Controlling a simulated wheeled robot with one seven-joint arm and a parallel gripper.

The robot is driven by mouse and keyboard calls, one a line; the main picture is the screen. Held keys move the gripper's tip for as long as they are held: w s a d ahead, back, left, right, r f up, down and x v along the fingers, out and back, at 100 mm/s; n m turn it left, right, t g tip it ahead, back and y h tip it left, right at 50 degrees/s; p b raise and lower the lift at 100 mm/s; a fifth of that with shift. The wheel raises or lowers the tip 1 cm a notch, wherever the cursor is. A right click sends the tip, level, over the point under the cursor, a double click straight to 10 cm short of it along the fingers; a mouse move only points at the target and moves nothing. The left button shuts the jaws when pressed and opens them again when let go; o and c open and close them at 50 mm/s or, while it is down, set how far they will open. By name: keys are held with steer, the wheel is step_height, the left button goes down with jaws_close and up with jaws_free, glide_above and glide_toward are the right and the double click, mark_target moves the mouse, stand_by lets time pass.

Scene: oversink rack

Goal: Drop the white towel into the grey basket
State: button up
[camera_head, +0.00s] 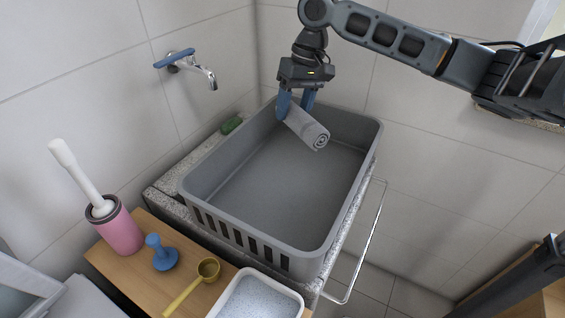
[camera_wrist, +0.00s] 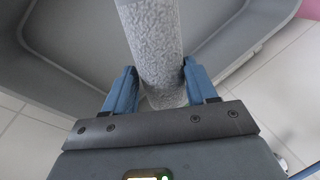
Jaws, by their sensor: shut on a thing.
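The towel (camera_head: 307,128) is a rolled cylinder that looks light grey-white, with its spiral end facing the front right. My gripper (camera_head: 297,104) is shut on it near its back end, with one blue finger on each side. The towel is tilted and hangs over the back part of the grey basket (camera_head: 262,243), inside the rim outline. In the wrist view the towel (camera_wrist: 152,40) runs up from between the two fingers (camera_wrist: 161,88), with the basket (camera_wrist: 60,62) below it. The basket is empty where I see its floor. The gap between towel and basket floor is hard to judge.
The basket stands on a speckled stone counter (camera_head: 165,196) under a wall tap (camera_head: 190,66). A green item (camera_head: 231,125) lies at its left. In front, a wooden board (camera_head: 120,262) holds a pink brush holder (camera_head: 121,232), a blue stopper (camera_head: 161,254), a yellow scoop (camera_head: 193,287) and a white tub (camera_head: 258,299).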

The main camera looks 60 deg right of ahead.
steer(key=shift+w+d+f, duration=0.1)
steer(key=shift+f, duration=2.85)
steer(key=o, duration=1.1)
steer(key=shift+o, duration=0.2)
steer(key=shift+v, duration=3.85)
